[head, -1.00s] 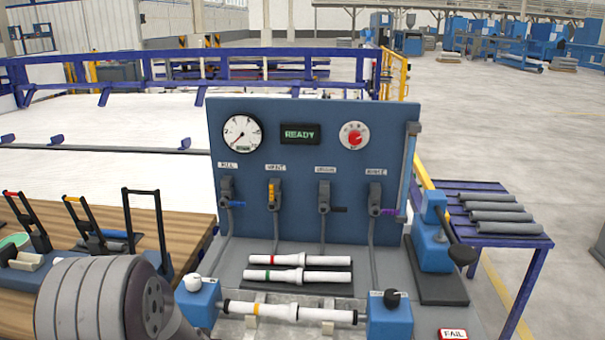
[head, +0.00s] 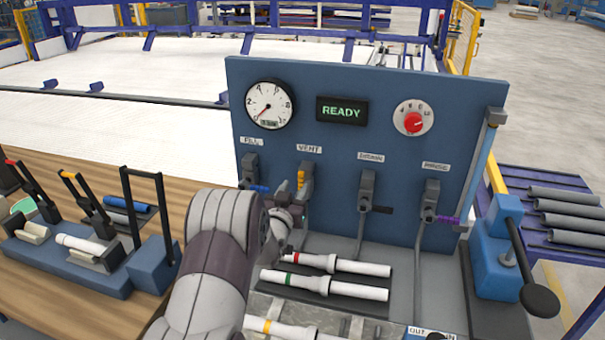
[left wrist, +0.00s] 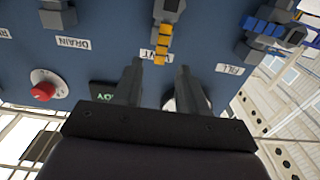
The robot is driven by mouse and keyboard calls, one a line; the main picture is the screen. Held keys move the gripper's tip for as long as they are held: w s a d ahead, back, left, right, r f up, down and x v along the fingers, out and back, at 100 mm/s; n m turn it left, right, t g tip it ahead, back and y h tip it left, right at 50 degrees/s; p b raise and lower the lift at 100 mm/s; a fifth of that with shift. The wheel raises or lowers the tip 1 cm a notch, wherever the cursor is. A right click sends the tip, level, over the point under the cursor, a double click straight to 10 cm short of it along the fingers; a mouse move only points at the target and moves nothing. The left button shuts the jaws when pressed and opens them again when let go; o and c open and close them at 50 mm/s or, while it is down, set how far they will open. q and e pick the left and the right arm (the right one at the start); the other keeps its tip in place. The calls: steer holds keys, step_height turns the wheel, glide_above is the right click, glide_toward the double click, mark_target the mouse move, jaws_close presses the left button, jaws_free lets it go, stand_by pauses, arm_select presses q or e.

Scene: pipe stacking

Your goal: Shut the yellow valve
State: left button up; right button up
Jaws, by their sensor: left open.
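The yellow valve (head: 301,181) is on the blue panel under the VENT label, its yellow lever upright. It also shows in the left wrist view (left wrist: 161,42), where the picture is upside down. My left gripper (head: 287,192) is in front of the panel, beside and partly over the valve's lower part in the head view. In the left wrist view its open fingers (left wrist: 160,69) point at the panel, with the lever's end near the gap between their tips. I cannot tell whether they touch it. My right gripper is out of view.
The blue-handled FILL valve (head: 255,185) is close on the left. The black-handled DRAIN valve (head: 373,207) and purple-handled valve (head: 440,217) are to the right. White pipes (head: 335,265) lie below. The screen (head: 342,111) reads READY.

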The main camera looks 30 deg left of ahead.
mark_target(300, 179)
arm_select(q)
steer(key=x, duration=0.6)
steer(key=shift+s+f+p, duration=0.1)
steer(key=shift+p, duration=0.25)
steer(key=shift+w+a, duration=0.15)
steer(key=shift+w, duration=0.4)
jaws_close()
